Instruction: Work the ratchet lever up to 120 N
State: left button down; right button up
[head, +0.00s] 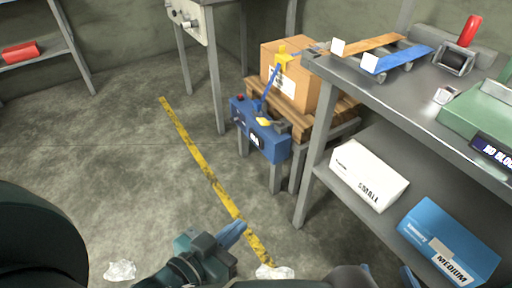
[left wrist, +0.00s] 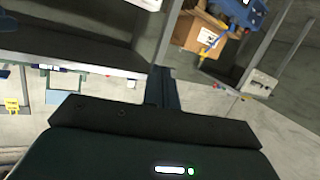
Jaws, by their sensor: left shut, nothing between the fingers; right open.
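A blue tool body (head: 262,139) with a red button and a small dark display sits at the front of a wooden pallet; the reading is too small to make out. A blue lever (head: 270,87) slants up from it towards a yellow piece (head: 283,56) in front of a cardboard box (head: 313,82). In the left wrist view the blue tool body (left wrist: 243,12) shows upper right. My left gripper (head: 238,230) is shut and empty, low in the head view, well short of the tool. My right gripper (head: 408,277) is open at the bottom edge, mostly cut off.
A grey bench (head: 395,106) stands at right, with a blue and an orange strip, a red-handled tool (head: 468,31) and a green device. Its lower shelf holds a SMALL carton (head: 368,173) and a MEDIUM carton (head: 450,243). Floor left of the yellow line (head: 200,160) is mostly clear.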

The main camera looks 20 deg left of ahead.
aim_at(262, 121)
jog(key=i+j, duration=0.15)
jog(key=i, duration=0.2)
jog(key=i+j, duration=0.2)
jog(key=i, duration=0.2)
jog(key=i+j, duration=0.15)
jog(key=i, duration=0.2)
